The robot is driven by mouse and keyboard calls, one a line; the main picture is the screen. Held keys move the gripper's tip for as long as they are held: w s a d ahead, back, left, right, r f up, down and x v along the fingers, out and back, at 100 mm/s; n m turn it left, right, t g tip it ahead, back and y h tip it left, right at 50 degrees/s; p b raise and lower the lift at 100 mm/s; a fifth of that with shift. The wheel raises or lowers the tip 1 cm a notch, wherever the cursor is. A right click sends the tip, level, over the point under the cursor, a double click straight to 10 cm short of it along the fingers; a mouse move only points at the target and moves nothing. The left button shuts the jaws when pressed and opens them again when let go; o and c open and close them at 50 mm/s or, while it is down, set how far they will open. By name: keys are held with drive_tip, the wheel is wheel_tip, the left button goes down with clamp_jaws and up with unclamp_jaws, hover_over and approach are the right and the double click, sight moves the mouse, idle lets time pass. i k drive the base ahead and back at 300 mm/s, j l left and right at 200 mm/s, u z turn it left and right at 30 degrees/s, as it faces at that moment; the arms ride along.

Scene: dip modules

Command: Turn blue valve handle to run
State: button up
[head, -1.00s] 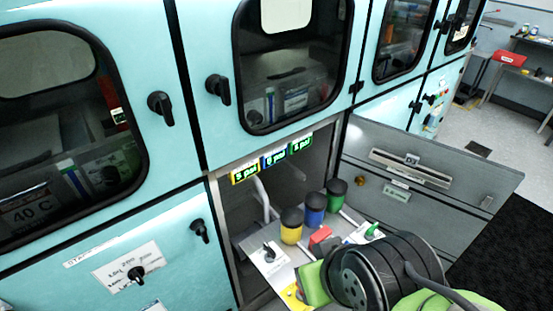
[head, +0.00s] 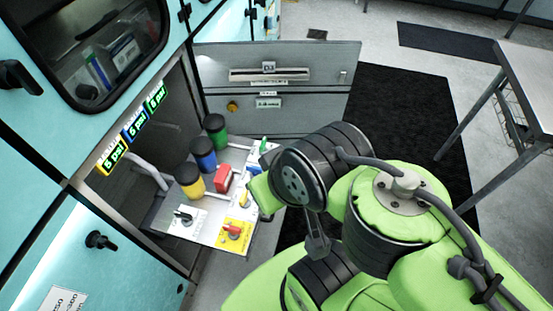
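The pull-out shelf (head: 205,236) carries a row of canisters with black lids: yellow (head: 191,181), blue (head: 203,156) and green (head: 216,133). Small valve handles stand on its front plates: a dark one on a white plate (head: 184,216), a red one on a yellow plate (head: 233,231), and a green one (head: 263,145) at the far end. I cannot make out a blue valve handle; part of the shelf's right side is hidden by my arm. My green and black arm reaches over that side. Its gripper fingers do not show.
Yellow, blue (head: 136,124) and green displays hang above the shelf opening. An open grey door panel (head: 290,75) stands behind. A table (head: 520,80) is at right, with floor and a black mat (head: 400,110) between.

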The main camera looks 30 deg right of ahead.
sight(255, 171)
drive_tip(key=z, duration=0.4)
drive_tip(key=l+u, duration=0.2)
drive_tip(key=u, duration=0.25)
drive_tip(key=l+u, duration=0.15)
drive_tip(key=u, duration=0.25)
drive_tip(key=l+u, duration=0.2)
drive_tip(key=u, duration=0.25)
drive_tip(key=k+l+u, duration=0.1)
drive_tip(key=u, duration=0.35)
